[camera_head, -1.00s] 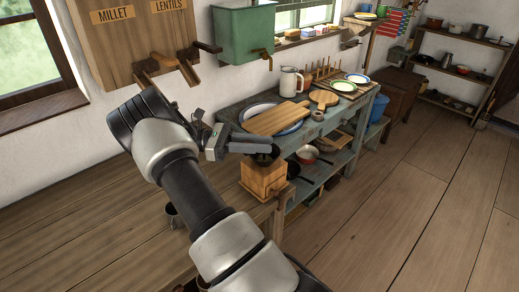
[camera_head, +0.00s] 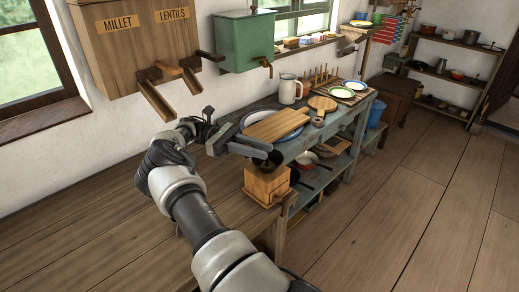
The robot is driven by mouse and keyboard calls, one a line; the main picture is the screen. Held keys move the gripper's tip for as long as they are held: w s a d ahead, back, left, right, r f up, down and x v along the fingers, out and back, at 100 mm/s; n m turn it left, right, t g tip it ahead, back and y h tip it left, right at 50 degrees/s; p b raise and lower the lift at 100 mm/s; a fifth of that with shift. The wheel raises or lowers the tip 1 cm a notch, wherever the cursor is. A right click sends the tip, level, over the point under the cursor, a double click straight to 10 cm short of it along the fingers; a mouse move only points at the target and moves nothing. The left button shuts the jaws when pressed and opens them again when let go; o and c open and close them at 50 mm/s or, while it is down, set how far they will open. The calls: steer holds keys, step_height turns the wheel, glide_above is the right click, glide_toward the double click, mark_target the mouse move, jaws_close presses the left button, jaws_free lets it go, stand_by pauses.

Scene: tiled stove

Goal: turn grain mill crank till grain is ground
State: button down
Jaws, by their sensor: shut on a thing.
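The grain mill (camera_head: 266,185) is a light wooden box with a dark bowl-shaped hopper on top. It stands upright at the right end of the wooden table, in the middle of the head view. My gripper (camera_head: 258,148) is just above the hopper, reaching in from the left with its fingers level. It is shut on the mill's crank, which is mostly hidden by the fingers. The grain inside the hopper cannot be seen.
The wooden table (camera_head: 75,225) is clear at left. A wall dispenser (camera_head: 135,50) labelled millet and lentils has chutes above my arm. A green tank (camera_head: 243,42) hangs beside it. Behind the mill, a blue-grey bench (camera_head: 335,130) holds a cutting board (camera_head: 278,127), plates and a white jug (camera_head: 290,90).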

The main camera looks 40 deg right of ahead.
steer(key=c, duration=1.5)
jaws_free()
steer(key=shift+s+n+h, duration=0.1)
steer(key=shift+n+h, duration=0.2)
steer(key=shift+h, duration=0.2)
